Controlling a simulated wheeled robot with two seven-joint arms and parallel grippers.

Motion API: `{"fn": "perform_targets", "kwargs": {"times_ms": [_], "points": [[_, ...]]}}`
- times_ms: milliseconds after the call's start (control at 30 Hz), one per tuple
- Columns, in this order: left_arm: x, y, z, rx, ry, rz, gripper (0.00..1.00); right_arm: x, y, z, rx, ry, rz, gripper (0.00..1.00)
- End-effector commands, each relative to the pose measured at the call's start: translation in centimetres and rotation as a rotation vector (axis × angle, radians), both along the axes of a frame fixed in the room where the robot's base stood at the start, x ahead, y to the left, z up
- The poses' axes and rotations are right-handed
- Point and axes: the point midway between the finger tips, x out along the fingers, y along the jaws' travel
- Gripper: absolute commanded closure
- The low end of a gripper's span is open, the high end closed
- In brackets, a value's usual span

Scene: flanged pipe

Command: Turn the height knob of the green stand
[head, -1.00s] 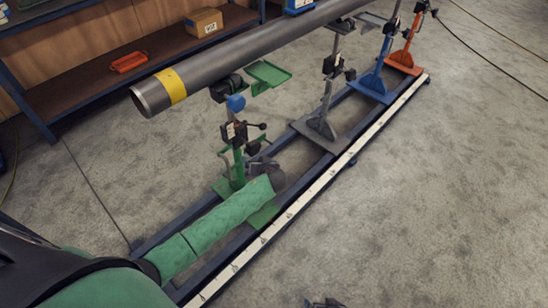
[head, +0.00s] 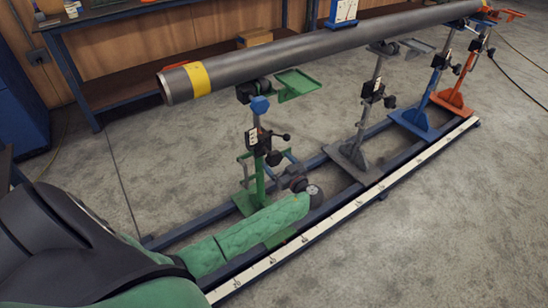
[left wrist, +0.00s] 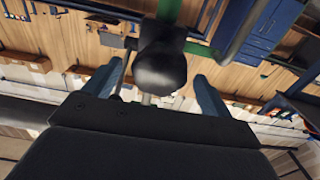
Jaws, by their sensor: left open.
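The green stand (head: 258,180) stands on the rail under the near end of the grey pipe (head: 300,52). A black knob (head: 273,158) sits on its post, below a black lever handle (head: 284,136). In the left wrist view a black rounded knob (left wrist: 160,68) shows large, between and beyond my two blue-grey fingers, with the green post behind it. My left gripper (head: 284,169) is open, low beside the stand's post; its fingers (left wrist: 161,90) stand apart on either side of the knob, and I cannot tell whether they touch it. My right gripper is out of view.
A grey stand (head: 362,125), a blue stand (head: 425,105) and an orange stand (head: 466,80) hold the pipe farther right. A white scale strip (head: 350,208) runs along the rail's front. A workbench (head: 150,75) stands behind.

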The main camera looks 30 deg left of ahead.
Motion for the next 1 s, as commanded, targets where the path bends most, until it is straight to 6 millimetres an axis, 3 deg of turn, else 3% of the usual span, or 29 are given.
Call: {"fn": "perform_targets", "kwargs": {"times_ms": [300,667,900,1000], "points": [[1.4,3.5,0.1,0.0,0.001,0.0,0.16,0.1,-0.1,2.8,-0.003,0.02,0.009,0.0],[1.6,3.9,-0.1,-0.001,0.002,-0.001,0.16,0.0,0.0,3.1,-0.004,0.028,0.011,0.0],[1.6,3.9,-0.1,-0.001,0.002,-0.001,0.59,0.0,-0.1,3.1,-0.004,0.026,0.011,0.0],[1.6,3.9,-0.1,-0.001,0.003,-0.001,0.61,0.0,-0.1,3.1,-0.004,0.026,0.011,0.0]]}}
